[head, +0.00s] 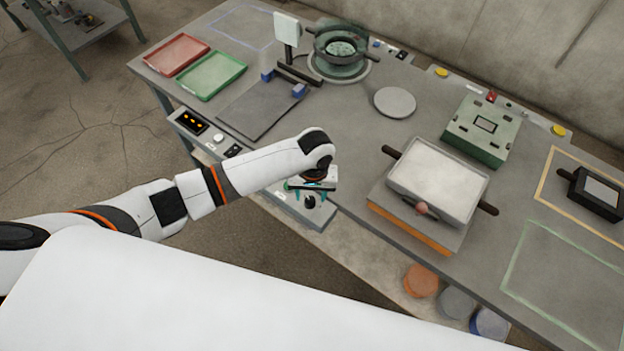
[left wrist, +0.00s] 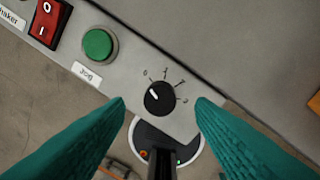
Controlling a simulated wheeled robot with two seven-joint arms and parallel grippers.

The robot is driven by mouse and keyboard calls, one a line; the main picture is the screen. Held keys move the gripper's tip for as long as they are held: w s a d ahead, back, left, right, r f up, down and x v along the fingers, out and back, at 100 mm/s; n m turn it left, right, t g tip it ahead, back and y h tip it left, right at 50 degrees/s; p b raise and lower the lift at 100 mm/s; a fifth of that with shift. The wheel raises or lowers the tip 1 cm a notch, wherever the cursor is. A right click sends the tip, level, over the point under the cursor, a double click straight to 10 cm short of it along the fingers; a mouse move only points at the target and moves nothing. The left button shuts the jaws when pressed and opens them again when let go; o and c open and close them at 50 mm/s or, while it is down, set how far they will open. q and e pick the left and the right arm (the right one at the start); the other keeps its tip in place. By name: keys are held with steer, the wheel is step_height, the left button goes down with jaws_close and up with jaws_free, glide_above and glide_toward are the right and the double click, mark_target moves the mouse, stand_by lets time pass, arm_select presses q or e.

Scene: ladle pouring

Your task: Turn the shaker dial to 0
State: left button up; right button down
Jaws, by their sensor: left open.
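The shaker dial (left wrist: 160,98) is a round black knob with a white pointer line, seen in the left wrist view on a pale panel (left wrist: 125,70). Marks from 0 to 3 run around its upper side. The pointer faces up and left, roughly toward the 0 mark. My left gripper (head: 312,185) is open over the panel at the table's front edge in the head view. In the left wrist view its teal fingers stand on either side of the dial, with gaps to both sides; contact does not show. My right gripper is not in view.
A green jog button (left wrist: 100,44) and a red rocker switch (left wrist: 47,20) sit left of the dial. In the head view, a white-topped tray (head: 437,180) stands to the right. A dark flat plate (head: 262,108) and a green tray (head: 212,75) lie to the left.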

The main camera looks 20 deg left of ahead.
mark_target(313, 201)
arm_select(q)
step_height(313, 201, up, 9)
steer(key=shift+d+b, duration=0.2)
steer(key=shift+b, duration=0.15)
stand_by(0.3)
